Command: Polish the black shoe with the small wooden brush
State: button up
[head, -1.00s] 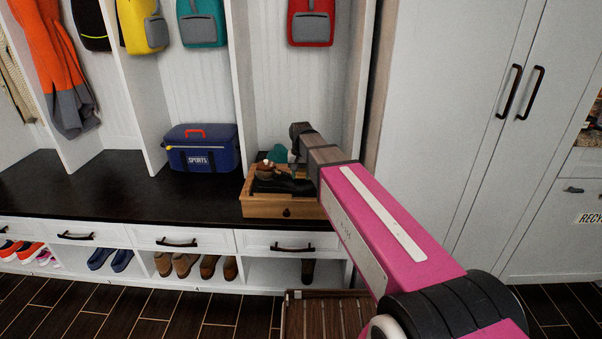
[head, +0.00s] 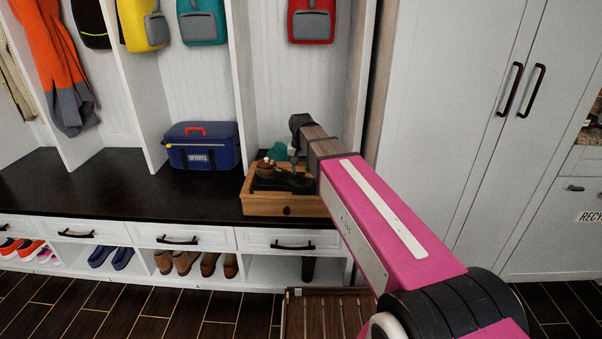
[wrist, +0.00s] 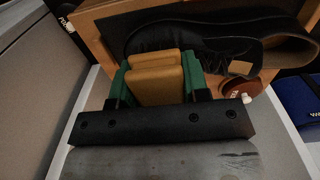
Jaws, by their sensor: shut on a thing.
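The black shoe (wrist: 190,40) lies on its side across the wooden box (wrist: 95,22), its brown-lined opening to the right in the wrist view. In the head view the shoe (head: 286,183) shows as a dark shape at the box (head: 270,205), partly behind my arm. My gripper (wrist: 155,88), with green fingers, is shut on a tan wooden block, which looks like the small wooden brush (wrist: 155,85). The brush is close beside the shoe's near side. I cannot tell whether they touch; any bristles are hidden.
A reddish-brown round item (wrist: 243,88) lies right of my gripper, and a teal item (head: 277,151) is behind the box. A blue sports bag (head: 200,147) stands left on the dark bench (head: 110,190). Locker dividers rise behind. A slatted wooden piece (head: 325,315) is on the floor below.

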jog(key=shift+r, duration=2.5)
jog(key=shift+a, duration=0.1)
